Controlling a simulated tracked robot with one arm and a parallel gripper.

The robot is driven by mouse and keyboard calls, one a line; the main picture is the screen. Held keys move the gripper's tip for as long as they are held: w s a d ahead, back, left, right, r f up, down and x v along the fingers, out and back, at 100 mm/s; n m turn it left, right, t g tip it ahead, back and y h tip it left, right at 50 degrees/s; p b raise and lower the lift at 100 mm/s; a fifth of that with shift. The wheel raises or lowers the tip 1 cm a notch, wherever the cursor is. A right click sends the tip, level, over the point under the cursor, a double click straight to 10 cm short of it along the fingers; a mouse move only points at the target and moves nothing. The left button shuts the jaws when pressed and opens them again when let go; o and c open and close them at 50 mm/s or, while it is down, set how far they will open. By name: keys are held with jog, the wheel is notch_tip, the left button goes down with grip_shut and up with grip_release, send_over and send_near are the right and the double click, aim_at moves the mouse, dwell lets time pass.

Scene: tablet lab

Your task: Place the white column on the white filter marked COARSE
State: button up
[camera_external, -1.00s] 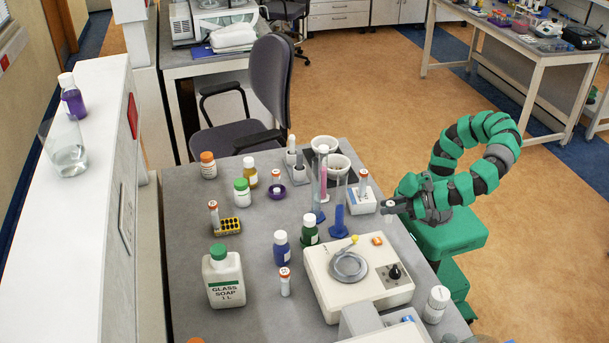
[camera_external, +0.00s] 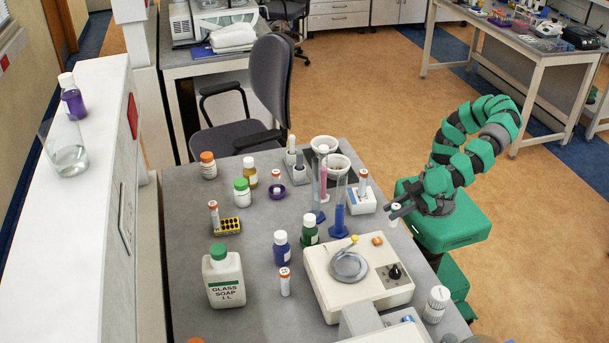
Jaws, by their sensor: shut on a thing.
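My gripper (camera_external: 397,207) is at the right edge of the grey table, beside my green base. It is shut on a small white piece (camera_external: 394,214), which hangs below the fingers; I take it for the white column, but it is too small to be sure. Two white cup-shaped pieces, one at the back (camera_external: 323,141) and one nearer (camera_external: 341,160), stand at the far end of the table, to the left of and beyond my gripper. They may be filters. No COARSE marking can be read on them, and tall glass cylinders partly cover them.
Two glass cylinders with blue bases (camera_external: 339,205) stand left of my gripper. A white holder with an orange-capped tube (camera_external: 362,203) is close to it. A cream hotplate device (camera_external: 322,277) stands in front. Several bottles, including a large soap bottle (camera_external: 224,284), fill the left.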

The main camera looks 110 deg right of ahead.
jog(key=s+a+r+n+g+y+p, duration=0.4)
jog(key=s+a+n+g+y+p, duration=0.25)
jog(key=s+a+n+y, duration=0.6)
jog(key=m+h+p, duration=0.1)
jog(key=m+h, duration=0.1)
send_over(440, 293)
jog(key=shift+s+d+f+n+t, duration=0.1)
jog(key=shift+f+n+t, duration=0.15)
jog(key=shift+f, duration=0.6)
jog(key=shift+f+b, duration=0.45)
jog(key=shift+f, duration=1.1)
jog(key=shift+f, duration=0.1)
jog(key=o, duration=1)
